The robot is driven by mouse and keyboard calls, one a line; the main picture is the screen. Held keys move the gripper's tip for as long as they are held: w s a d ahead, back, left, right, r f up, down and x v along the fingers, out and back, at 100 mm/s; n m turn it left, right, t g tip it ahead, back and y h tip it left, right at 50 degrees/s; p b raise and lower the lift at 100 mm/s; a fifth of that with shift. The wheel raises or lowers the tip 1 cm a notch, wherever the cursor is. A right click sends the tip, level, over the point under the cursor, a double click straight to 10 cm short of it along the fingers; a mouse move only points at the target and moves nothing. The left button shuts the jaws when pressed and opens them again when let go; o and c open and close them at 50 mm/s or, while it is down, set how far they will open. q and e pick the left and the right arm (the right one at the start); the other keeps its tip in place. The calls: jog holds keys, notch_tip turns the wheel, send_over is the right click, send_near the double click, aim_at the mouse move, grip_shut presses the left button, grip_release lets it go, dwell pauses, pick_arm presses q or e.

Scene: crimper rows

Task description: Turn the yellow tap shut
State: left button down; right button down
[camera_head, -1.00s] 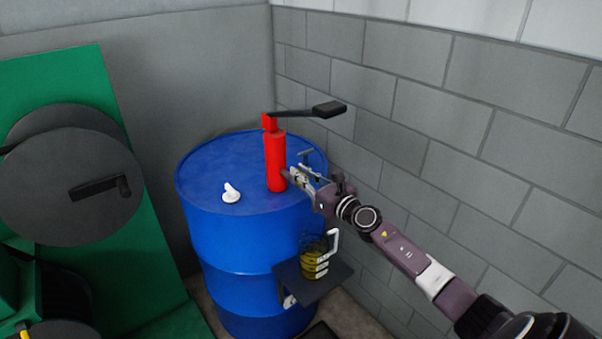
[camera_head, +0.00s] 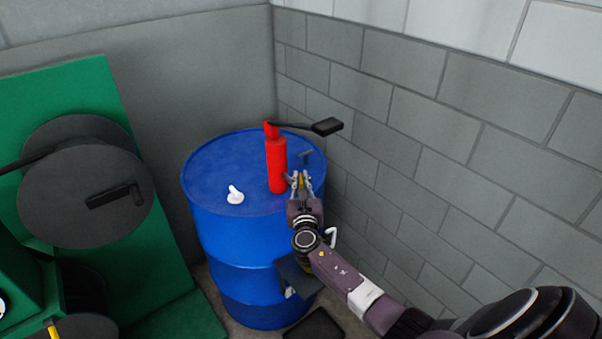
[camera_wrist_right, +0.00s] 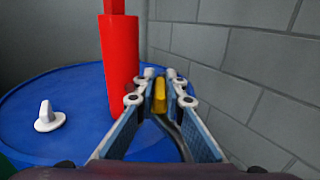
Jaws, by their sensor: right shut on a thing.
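The yellow tap (camera_wrist_right: 160,97) shows as a small upright yellow piece between the fingers of my right gripper (camera_wrist_right: 159,76) in the wrist view. The blue fingers are shut on it from both sides. In the head view, my right gripper (camera_head: 301,178) is above the right part of the blue drum's top, just right of the red pump. A small bit of the yellow tap (camera_head: 301,183) shows between its fingers. The fingers and wrist hide the tap's lower part. My left gripper is not in view.
The red pump (camera_head: 276,165) with a black crank handle (camera_head: 327,126) stands on the blue drum (camera_head: 225,245), close left of my gripper. A block wall (camera_head: 430,150) is close on the right. Green equipment (camera_head: 165,235) stands left.

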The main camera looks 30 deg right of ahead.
jog(key=shift+w+a+f+m+g+h+b, duration=0.1)
jog(key=shift+m+g+h+b, duration=0.25)
jog(key=shift+m+h, duration=0.2)
jog(key=shift+a+f+m+g+h+b, duration=0.1)
jog(key=shift+m+g+h+b, duration=0.1)
jog(key=shift+m+g+h, duration=0.35)
jog(key=m+g+h+b, duration=0.3)
jog(key=g+b, duration=0.1)
jog(key=b, duration=0.2)
jog(key=m+g+h+b, duration=0.3)
jog(key=g+b, duration=0.1)
jog(key=b, duration=0.2)
jog(key=shift+d+m+g, duration=0.2)
jog(key=shift+m+g, duration=0.1)
jog(key=shift+g, duration=0.1)
jog(key=shift+r+m+g+b, duration=0.15)
jog(key=shift+m+g+b, duration=0.35)
jog(key=shift+b, duration=0.45)
jog(key=shift+g, duration=0.3)
jog(key=c, duration=2)
grip_release()
